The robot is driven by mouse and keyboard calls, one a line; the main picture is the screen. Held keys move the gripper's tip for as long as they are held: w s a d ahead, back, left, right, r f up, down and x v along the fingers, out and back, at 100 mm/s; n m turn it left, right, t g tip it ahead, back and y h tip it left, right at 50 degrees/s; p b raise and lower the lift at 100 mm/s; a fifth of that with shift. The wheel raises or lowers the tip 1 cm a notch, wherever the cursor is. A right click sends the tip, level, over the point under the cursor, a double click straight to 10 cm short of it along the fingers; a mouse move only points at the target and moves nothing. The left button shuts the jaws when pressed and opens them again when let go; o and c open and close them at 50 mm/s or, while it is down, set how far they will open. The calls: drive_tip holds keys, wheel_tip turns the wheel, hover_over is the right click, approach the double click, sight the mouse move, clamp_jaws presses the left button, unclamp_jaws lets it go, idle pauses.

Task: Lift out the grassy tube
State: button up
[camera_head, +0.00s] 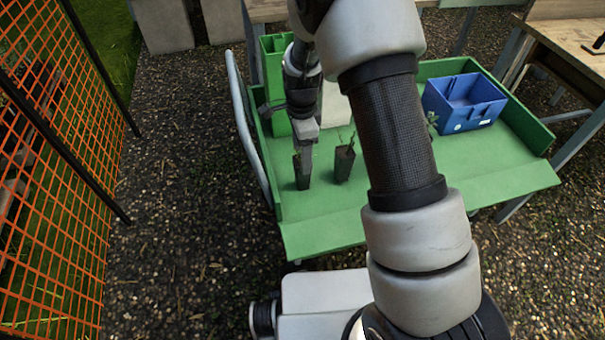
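Two dark tapered tubes with plants stand on a green cart bed (320,213). The left tube (302,178) is directly below and against my gripper (304,153). The gripper points down, and its fingers overlap the upper part of this tube and most of its plant. From this angle I cannot tell whether the fingers are closed on it. The right tube (344,164) stands upright a short way to the right, with thin stems rising from it. Leaves of another plant (432,120) show beside my arm; its base is hidden. Which plant is grassy is too small to tell.
A blue crate (477,113) stands at the cart's back right. A tall green box (273,75) stands at the back left, behind my gripper. The cart has raised green side walls (515,117). An orange mesh fence (55,150) stands at left. My arm hides the bed's middle.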

sight(302, 182)
wheel_tip(302, 182, down, 9)
drive_tip(key=shift+d+r+b, duration=0.1)
drive_tip(key=shift+b, duration=1)
drive_tip(key=c, duration=1.2)
